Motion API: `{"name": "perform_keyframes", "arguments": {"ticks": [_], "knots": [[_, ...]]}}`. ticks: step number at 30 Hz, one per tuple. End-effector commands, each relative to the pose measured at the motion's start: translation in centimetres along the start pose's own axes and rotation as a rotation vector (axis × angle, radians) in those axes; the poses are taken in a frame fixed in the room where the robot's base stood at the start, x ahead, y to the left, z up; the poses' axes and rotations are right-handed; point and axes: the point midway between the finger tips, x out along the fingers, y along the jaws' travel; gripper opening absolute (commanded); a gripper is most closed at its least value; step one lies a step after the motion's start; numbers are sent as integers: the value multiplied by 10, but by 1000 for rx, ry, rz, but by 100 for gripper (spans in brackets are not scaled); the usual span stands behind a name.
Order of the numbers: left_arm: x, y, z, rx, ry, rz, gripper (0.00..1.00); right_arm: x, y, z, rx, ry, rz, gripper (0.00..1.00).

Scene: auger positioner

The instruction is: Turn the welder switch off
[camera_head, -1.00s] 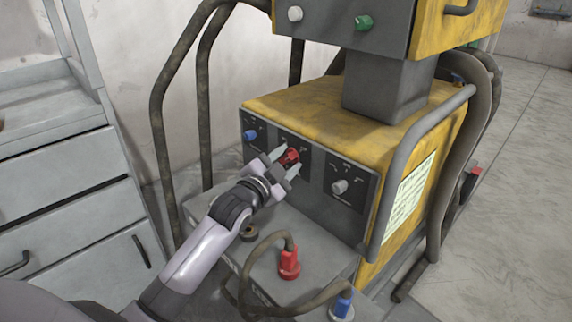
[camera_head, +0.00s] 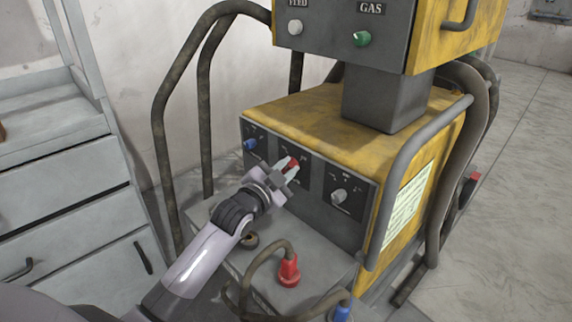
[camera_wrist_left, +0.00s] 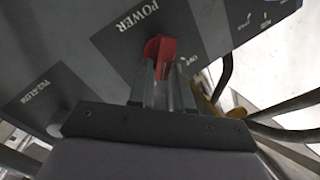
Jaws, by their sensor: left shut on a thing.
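The welder (camera_head: 310,112) is a yellow box with a dark front panel. Its red switch knob (camera_head: 293,164) sits in the middle of that panel. In the left wrist view the red knob (camera_wrist_left: 159,48) is beside the word POWER, with another label, partly hidden, near the fingers. My left gripper (camera_head: 286,168) is at the panel, its two fingers on either side of the red knob and shut on it. The left gripper also shows in the wrist view (camera_wrist_left: 162,82), fingertips at the knob. My right gripper is not in view.
A blue knob (camera_head: 250,144) and a white knob (camera_head: 339,196) flank the red one. A red plug (camera_head: 289,270) and a blue plug (camera_head: 341,313) with cables stand on the ledge below. Bent tube rails (camera_head: 160,130) rise at left; grey drawers (camera_head: 70,180) stand beyond them.

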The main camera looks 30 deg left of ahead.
Motion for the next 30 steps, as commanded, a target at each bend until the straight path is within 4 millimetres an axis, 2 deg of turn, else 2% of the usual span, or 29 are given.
{"name": "perform_keyframes", "arguments": {"ticks": [1, 12, 21, 30], "knots": [[0, -4, -4, -29, -11, 9, 0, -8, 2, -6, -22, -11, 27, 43], [1, -12, -6, -327, -72, 67, 0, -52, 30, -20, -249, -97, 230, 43], [2, -16, -2, -600, -127, 118, 0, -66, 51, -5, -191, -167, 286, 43], [4, -18, 4, -874, -182, 171, 0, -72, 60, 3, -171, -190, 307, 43]]}}
